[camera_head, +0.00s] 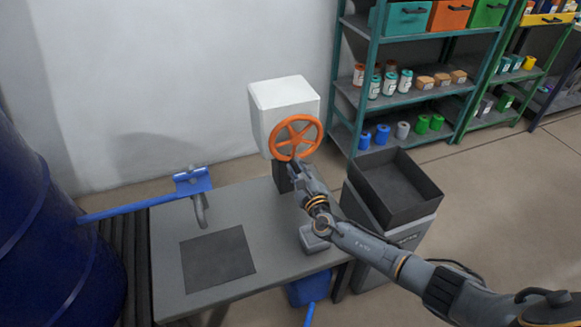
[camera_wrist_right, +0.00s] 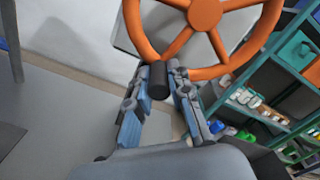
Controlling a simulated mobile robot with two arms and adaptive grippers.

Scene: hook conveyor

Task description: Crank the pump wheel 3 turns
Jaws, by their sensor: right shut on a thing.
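The orange pump wheel (camera_head: 297,137) with spokes is mounted on the front of a white box (camera_head: 284,98) at the back of the grey table. My right gripper (camera_head: 293,163) is at the lower edge of the wheel. In the right wrist view, the wheel (camera_wrist_right: 204,14) fills the top. There, my right gripper (camera_wrist_right: 160,80) is shut on the wheel's dark crank handle (camera_wrist_right: 158,76), which sits between its two fingers at the rim's lower left. My left gripper is not in view.
The grey table (camera_head: 170,255) has a dark square mat (camera_head: 218,260) and a blue bar with a hook (camera_head: 192,182). An open black bin (camera_head: 428,188) stands right of the table. A blue drum (camera_head: 40,230) is at left. Shelves (camera_head: 400,98) with jars and boxes stand behind.

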